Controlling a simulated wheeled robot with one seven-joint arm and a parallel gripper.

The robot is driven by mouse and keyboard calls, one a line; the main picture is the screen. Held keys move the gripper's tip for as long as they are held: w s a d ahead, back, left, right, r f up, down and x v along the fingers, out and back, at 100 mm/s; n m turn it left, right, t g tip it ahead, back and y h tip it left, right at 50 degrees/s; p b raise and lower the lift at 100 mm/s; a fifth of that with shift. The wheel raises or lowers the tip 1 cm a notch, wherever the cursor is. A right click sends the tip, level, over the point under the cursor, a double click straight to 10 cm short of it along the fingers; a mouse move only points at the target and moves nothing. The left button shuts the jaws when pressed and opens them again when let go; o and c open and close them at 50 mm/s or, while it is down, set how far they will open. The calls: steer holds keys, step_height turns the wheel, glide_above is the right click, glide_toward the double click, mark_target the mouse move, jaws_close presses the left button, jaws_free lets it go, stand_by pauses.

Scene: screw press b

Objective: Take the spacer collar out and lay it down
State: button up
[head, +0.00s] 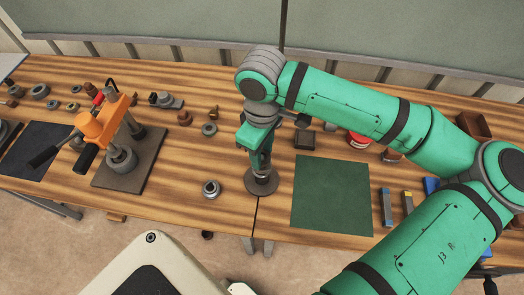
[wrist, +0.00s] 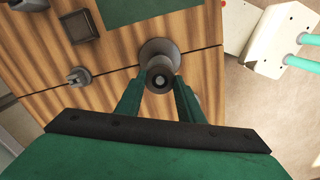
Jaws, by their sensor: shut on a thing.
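My gripper (head: 261,164) points down at the table's front part, shut on a grey cylindrical part (wrist: 160,75). This part has a round opening or recess in its top end, and a wide round flange or disc (head: 261,182) lies under it. I cannot tell whether the two are one piece, or whether the held part is the spacer collar. A thick grey ring (head: 211,188) lies on the wood to the left of my gripper. The orange screw press (head: 97,122) stands on a dark plate at left, with a grey round piece (head: 122,159) at its foot.
A green mat (head: 332,196) lies bare right of my gripper. A dark square block (head: 305,139) stands behind it. Several small rings and fittings lie along the back left. Blue and yellow-topped blocks (head: 386,206) stand right of the mat.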

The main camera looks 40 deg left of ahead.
steer(key=shift+r, duration=0.25)
steer(key=shift+r, duration=0.2)
steer(key=shift+s+r, duration=0.1)
steer(key=shift+r, duration=0.35)
steer(key=shift+r, duration=0.5)
steer(key=shift+r, duration=0.85)
steer(key=shift+a, duration=0.1)
